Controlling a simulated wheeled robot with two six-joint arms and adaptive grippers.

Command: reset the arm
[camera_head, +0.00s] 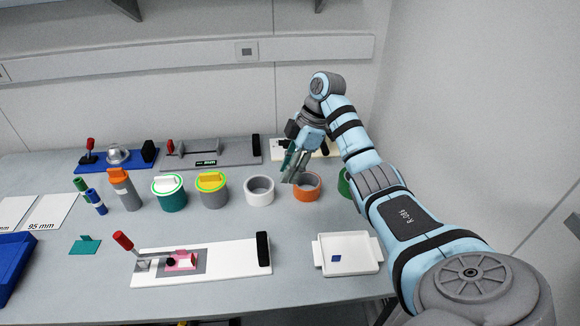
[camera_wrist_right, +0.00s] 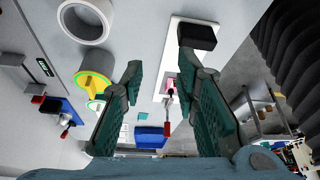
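My right arm (camera_head: 410,215) comes in from the right and bends back over the table. My right gripper (camera_head: 292,164) is in front of the back of the table in the head view, just above the orange ring (camera_head: 308,192) in the picture. In the right wrist view the two teal finger pads of the right gripper (camera_wrist_right: 160,75) stand wide apart with nothing between them. I cannot tell its exact height over the table. My left gripper is in neither view.
A white ring (camera_head: 260,190), lidded pots (camera_head: 169,200) and an orange-capped bottle (camera_head: 125,195) stand mid-table. A white fixture with a red handle (camera_head: 220,262) and a white tray (camera_head: 350,265) with a blue square lie in front. A blue bin (camera_head: 12,262) is at left.

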